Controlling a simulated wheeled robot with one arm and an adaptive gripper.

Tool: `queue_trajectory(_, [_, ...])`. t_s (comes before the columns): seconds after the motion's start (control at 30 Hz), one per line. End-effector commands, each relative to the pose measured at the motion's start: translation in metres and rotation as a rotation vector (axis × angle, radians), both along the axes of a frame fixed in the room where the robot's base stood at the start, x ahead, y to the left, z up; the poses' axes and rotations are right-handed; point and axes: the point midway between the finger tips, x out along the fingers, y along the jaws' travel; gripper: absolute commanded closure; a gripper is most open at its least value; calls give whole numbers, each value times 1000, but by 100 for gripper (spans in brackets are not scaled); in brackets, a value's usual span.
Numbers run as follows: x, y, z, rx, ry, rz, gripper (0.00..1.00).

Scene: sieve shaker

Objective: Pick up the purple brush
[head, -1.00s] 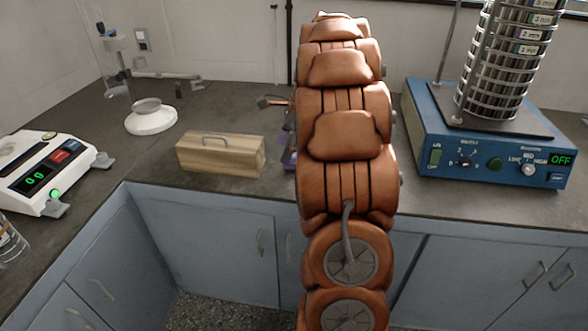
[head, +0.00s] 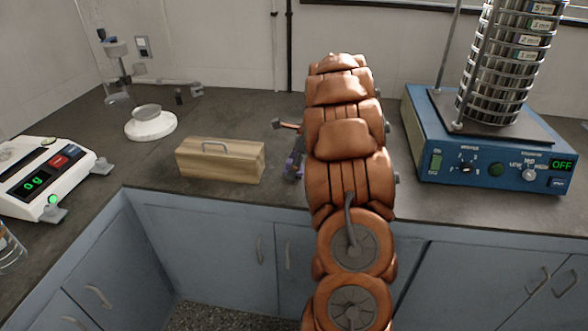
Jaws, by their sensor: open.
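My orange arm reaches forward over the counter in the middle of the view. The jaws are open. Whether they are around the brush or touching it is hidden.
A wooden box with a handle (head: 220,160) stands close left of the brush. A blue sieve shaker (head: 490,150) with a sieve stack is at right. A white scale (head: 55,175) and a round white stand (head: 150,125) are at left. The counter behind the box is clear.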

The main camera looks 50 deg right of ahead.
Motion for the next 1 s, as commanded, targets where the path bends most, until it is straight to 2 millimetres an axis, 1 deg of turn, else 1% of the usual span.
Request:
queue_trajectory(0.03, [1,2,-6,0,1,0,27])
queue_trajectory(0.1, [4,3,-11,-2,0,1,27])
queue_trajectory(0.33, [5,3,-12,-4,-2,0,27])
queue_trajectory(0.37, [5,3,-12,-4,-2,0,29])
queue_trajectory(0.9, [4,3,-12,-3,-2,1,85])
queue_trajectory(1.0, [4,3,-12,-3,-2,1,93])
